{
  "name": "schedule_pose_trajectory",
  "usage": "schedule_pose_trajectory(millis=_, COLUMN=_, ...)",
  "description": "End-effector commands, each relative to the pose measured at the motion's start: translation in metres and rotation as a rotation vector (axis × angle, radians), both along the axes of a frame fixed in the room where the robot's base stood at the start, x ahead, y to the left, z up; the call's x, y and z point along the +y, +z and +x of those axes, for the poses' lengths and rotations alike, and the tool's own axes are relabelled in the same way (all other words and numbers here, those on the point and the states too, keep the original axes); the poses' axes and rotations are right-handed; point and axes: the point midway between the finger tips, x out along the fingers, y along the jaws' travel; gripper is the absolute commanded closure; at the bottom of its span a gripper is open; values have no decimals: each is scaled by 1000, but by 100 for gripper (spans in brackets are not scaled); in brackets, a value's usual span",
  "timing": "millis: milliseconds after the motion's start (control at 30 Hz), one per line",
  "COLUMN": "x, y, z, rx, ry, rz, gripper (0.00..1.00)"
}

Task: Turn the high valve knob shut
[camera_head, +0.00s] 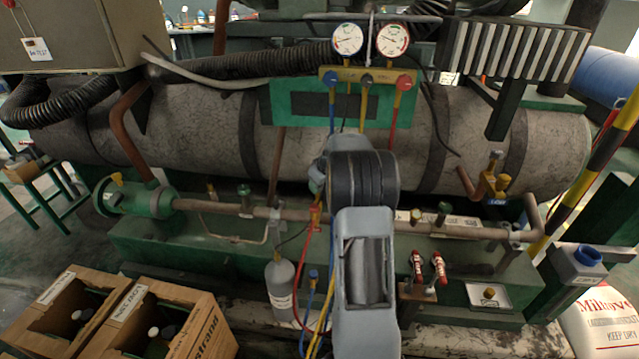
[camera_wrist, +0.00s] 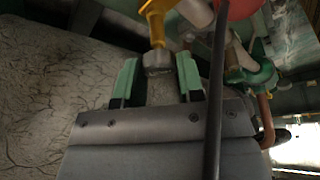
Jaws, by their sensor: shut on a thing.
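A gauge manifold (camera_head: 370,76) with two round dials hangs in front of the grey tank in the head view. It has a blue knob (camera_head: 331,79) on the left and a red knob (camera_head: 404,82) on the right. My gripper (camera_wrist: 158,78) shows in the wrist view with its green fingers on both sides of a grey metal fitting (camera_wrist: 157,62) with a yellow part (camera_wrist: 156,25) above it. It is shut on this fitting; the exact contact is hard to see. A red round part (camera_wrist: 238,8) is at the top right. My arm hides the gripper in the head view.
Blue, yellow and red hoses (camera_head: 394,120) hang below the manifold. A dark cable (camera_wrist: 216,90) crosses close in front of the wrist camera. A brown pipe (camera_head: 330,214) runs along the tank's front. Cardboard boxes (camera_head: 195,325) stand at the lower left.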

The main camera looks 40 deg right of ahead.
Motion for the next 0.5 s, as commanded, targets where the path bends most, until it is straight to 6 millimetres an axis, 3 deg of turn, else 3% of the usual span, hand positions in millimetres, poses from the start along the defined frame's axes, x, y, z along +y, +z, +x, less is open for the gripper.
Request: schedule_pose_trajectory(millis=500, x=5, y=4, z=1, rx=2, ry=-481, rz=-1, gripper=88)
